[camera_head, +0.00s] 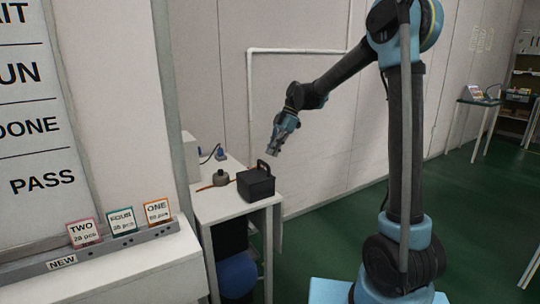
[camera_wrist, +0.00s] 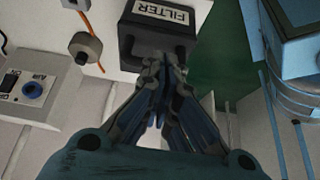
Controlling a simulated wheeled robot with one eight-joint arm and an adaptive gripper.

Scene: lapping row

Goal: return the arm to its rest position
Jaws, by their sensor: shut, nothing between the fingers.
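My arm stands on my blue base at the right of the head view and reaches left, bent at the elbow. My gripper (camera_head: 274,150) hangs tilted down above the right side of a small white table (camera_head: 208,212). In the wrist view my gripper (camera_wrist: 163,75) is shut with its fingertips together and empty. A black box with a handle (camera_head: 256,185) stands on the table just below and left of the gripper. In the wrist view the box labelled FILTER (camera_wrist: 160,18) lies beyond the fingertips, and they look apart from it.
A round grey weight-like piece (camera_head: 221,178) sits on the table beside an orange strip. A box with a blue AIR knob (camera_wrist: 32,90) is at left in the wrist view. A ledge (camera_head: 95,250) holds several cards at left. Green floor (camera_head: 325,225) is open behind the arm.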

